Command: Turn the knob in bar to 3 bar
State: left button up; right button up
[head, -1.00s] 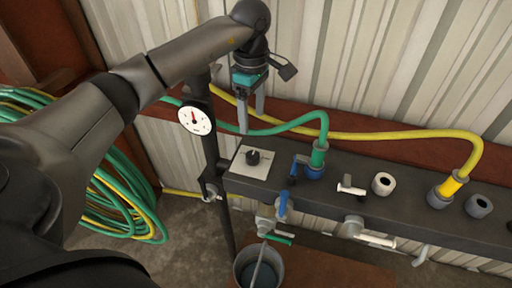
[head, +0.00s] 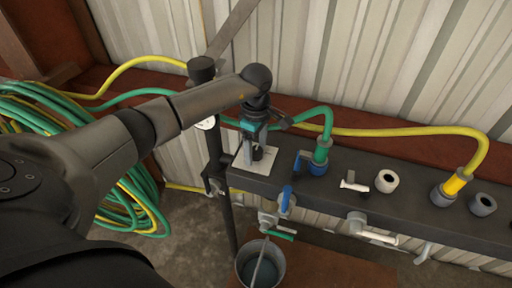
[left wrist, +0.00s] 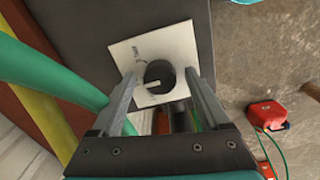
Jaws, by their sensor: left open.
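The black round knob (left wrist: 160,73) sits on a white square plate (left wrist: 122,52) on the dark grey bar. A pale pointer line shows on the knob; the small marks on the plate are too blurred to read. In the left wrist view my left gripper (left wrist: 160,80) is open, with one finger on each side of the knob. I cannot tell whether the fingers touch it. In the head view the left gripper (head: 258,152) reaches down over the plate and mostly hides the knob. The round gauge (head: 206,123) is partly covered by my left arm, its needle unreadable.
Along the dark bar (head: 400,188) stand a green hose fitting, a blue valve handle (head: 287,198), white fittings and a yellow hose fitting (head: 452,186). A bucket (head: 262,268) stands below. Coiled hoses (head: 50,115) hang at left. A red box (left wrist: 267,115) lies on the floor.

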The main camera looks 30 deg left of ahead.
pick_arm(q)
grip_shut()
dwell(0.5)
jog(key=shift+f+m+b, duration=0.1)
jog(key=shift+m+b, duration=0.9)
jog(key=shift+m, duration=0.2)
jog(key=m+b, duration=0.2)
jog(key=shift+a+m, duration=0.1)
jog(key=shift+m, duration=0.2)
jog(key=m+b, duration=0.1)
jog(key=m, duration=0.2)
jog(key=shift+b, duration=0.4)
jog(key=shift+m+b, duration=0.5)
jog(key=shift+m, duration=0.9)
